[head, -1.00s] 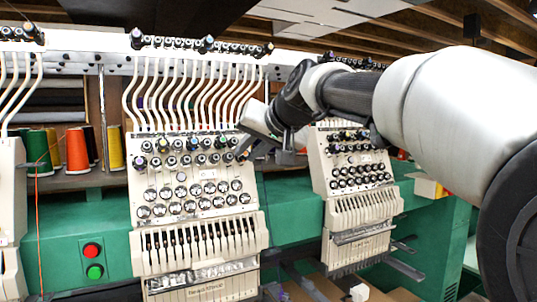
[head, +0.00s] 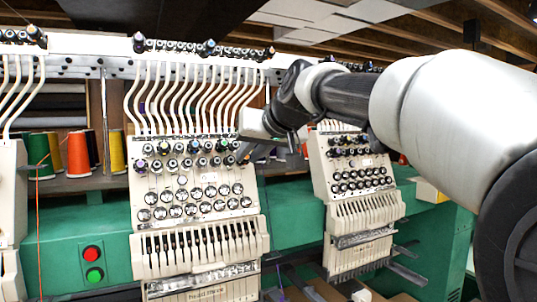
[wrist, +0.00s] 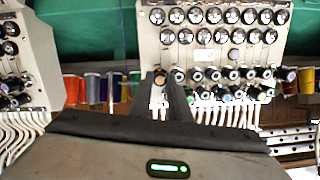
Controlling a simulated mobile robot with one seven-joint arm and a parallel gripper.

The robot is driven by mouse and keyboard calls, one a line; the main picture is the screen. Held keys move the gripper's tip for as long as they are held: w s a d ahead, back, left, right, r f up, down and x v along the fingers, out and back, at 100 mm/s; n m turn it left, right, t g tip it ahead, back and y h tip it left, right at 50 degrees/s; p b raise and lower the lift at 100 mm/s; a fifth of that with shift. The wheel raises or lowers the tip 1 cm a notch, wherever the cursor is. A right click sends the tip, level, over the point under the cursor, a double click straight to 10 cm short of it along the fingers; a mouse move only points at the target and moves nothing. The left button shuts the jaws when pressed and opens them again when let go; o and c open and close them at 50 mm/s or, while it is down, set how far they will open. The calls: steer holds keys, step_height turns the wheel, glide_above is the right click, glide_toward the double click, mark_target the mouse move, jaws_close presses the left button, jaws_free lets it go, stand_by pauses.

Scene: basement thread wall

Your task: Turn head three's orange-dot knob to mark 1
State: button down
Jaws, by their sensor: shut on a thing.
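The cream thread head (head: 197,178) in the middle of the head view carries rows of small tension knobs, with thread tubes above. It also fills the upper right of the wrist view (wrist: 215,54), upside down. The orange-dot knob (wrist: 159,71) is at the end of its row there, with an orange-brown face between my fingertips. My gripper (wrist: 165,76) is shut on this knob. In the head view my gripper (head: 243,152) reaches the head's upper right edge and hides the knob. I cannot read the mark it points to.
A second cream head (head: 355,180) stands to the right behind my arm, and part of another (head: 8,195) is at the left edge. Thread cones (head: 78,154) stand on a shelf at left. Neighbouring knobs (wrist: 180,75) sit close beside my fingers.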

steer(key=c, duration=1.6)
jaws_free()
steer(key=shift+c, duration=0.2)
steer(key=v, duration=1.7)
steer(key=shift+s+d, duration=0.15)
steer(key=s+d+f+m+g+h+p, duration=0.1)
steer(key=s+d+f+h+p, duration=0.1)
steer(key=s+d+f, duration=0.3)
steer(key=s+d+f+m+g+h+p, duration=0.2)
steer(key=s+d+f+p, duration=0.2)
steer(key=f, duration=0.9)
steer(key=s+d+f+m+g+h+p, duration=0.1)
steer(key=s+d+f+h+p, duration=0.1)
steer(key=s+d+f+p, duration=0.2)
steer(key=s+d+f, duration=0.3)
steer(key=s+f, duration=0.2)
steer(key=shift+s+g+h, duration=0.3)
steer(key=shift+s, duration=0.05)
